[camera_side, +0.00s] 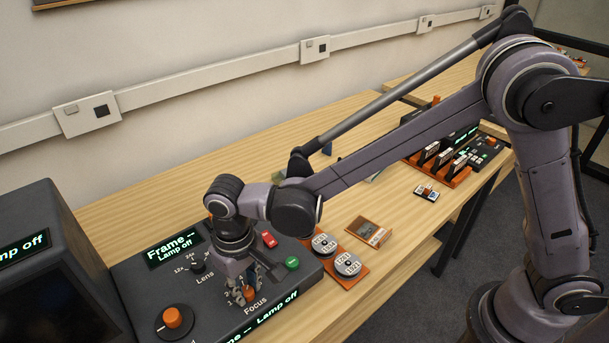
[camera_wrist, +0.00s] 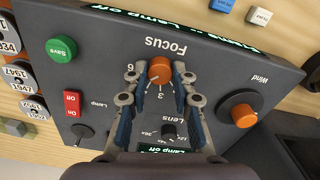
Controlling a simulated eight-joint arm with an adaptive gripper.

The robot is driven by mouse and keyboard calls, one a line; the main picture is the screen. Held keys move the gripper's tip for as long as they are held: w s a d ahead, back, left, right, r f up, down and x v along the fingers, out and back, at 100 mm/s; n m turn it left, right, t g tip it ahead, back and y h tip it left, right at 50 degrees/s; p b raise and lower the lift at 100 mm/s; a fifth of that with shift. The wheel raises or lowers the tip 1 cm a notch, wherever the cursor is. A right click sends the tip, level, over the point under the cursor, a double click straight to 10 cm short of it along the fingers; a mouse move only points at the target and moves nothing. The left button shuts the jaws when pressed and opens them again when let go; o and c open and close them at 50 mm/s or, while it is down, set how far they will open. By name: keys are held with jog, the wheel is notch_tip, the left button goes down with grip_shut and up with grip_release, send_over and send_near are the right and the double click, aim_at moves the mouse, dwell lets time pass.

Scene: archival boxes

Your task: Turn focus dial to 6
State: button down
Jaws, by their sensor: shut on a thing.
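The focus dial (camera_wrist: 159,70) is an orange knob on the dark control panel, with the printed word Focus beside it. A 3 and a 6 show near it in the wrist view; other marks are covered by the fingers. A pale mark shows on the knob, but I cannot tell exactly which number it points at. My gripper (camera_wrist: 160,76) is shut on the dial, one finger on each side. In the side view the dial (camera_side: 249,293) is partly hidden by my gripper (camera_side: 243,288), which reaches down from above.
The lens knob (camera_wrist: 169,131), green Save button (camera_wrist: 61,48), red switch (camera_wrist: 72,103) and orange wind knob (camera_wrist: 243,115) surround it. Display strips read Lamp off. Reels (camera_side: 347,264) on an orange tray stand right of the panel, and a dark monitor (camera_side: 40,270) at left.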

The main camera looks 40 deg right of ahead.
aim_at(247, 290)
jog(key=m, duration=0.5)
jog(key=shift+m, duration=0.3)
dwell(0.4)
jog(key=c, duration=1.1)
grip_release()
notch_tip(247, 290, up, 12)
